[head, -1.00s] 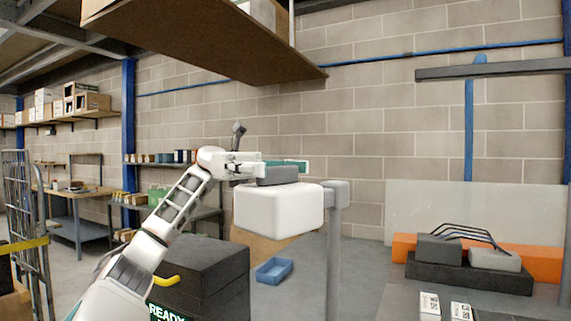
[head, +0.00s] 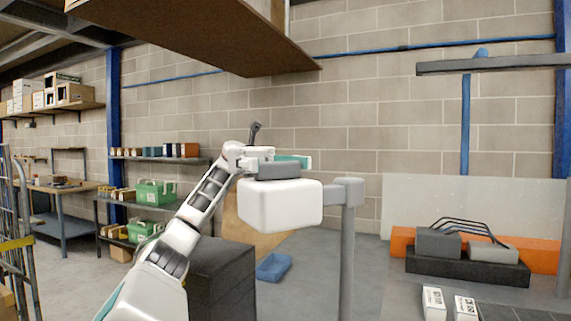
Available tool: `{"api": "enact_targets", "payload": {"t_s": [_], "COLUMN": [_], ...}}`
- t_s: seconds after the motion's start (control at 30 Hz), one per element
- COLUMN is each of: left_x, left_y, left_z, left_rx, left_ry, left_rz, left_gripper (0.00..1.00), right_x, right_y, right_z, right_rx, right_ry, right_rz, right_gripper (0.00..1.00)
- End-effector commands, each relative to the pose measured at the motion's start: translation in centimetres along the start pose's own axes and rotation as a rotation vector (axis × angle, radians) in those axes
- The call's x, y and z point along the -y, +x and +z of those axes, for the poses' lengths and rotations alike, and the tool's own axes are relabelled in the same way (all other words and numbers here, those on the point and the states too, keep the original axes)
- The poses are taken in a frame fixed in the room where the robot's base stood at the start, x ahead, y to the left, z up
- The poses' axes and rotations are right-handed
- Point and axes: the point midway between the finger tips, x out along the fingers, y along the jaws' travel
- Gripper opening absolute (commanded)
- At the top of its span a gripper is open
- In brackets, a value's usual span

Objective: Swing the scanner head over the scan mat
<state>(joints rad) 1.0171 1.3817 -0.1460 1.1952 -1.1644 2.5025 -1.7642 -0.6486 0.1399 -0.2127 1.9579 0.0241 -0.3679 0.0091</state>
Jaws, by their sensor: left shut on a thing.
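The scanner head (head: 280,205) is a white rounded box with a grey block (head: 278,171) on top, held out to the left of a grey upright post (head: 347,250) by a short arm. My left gripper (head: 276,162) reaches in from the left and is shut on the grey block. Its fingertips are partly hidden by the block. A dark patch (head: 497,313) at the lower right edge of the bench may be the scan mat; too little shows to tell. The scanner head is well left of it. My right gripper is not in view.
The grey bench (head: 398,292) at right carries small white boxes (head: 434,303) and a dark tray (head: 465,268) with grey blocks. A dark cabinet (head: 222,280) and a blue bin (head: 273,267) stand below the scanner head. A shelf (head: 200,45) overhangs.

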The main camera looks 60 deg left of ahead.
Motion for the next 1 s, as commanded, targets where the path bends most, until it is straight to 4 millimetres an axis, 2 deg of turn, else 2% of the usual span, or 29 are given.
{"api": "enact_targets", "payload": {"t_s": [0.5, 0.53, 0.6, 1.0], "left_x": [0.07, 0.07, 0.09, 0.17], "left_y": [-0.04, -0.04, -0.05, -0.12], "left_z": [-0.28, -0.28, -0.24, 0.06], "left_rx": [-0.003, -0.003, -0.003, 0.000], "left_ry": [-0.011, -0.011, -0.009, -0.002], "left_rz": [-0.008, -0.008, -0.008, -0.006], "left_gripper": [0.30, 0.74, 0.86, 0.86], "right_x": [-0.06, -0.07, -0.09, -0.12], "right_y": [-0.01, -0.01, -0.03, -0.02], "right_z": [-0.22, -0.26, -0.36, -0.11], "right_rx": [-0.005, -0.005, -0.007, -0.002], "right_ry": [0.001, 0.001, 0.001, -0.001], "right_rz": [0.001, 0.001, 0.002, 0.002], "right_gripper": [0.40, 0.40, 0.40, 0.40]}}
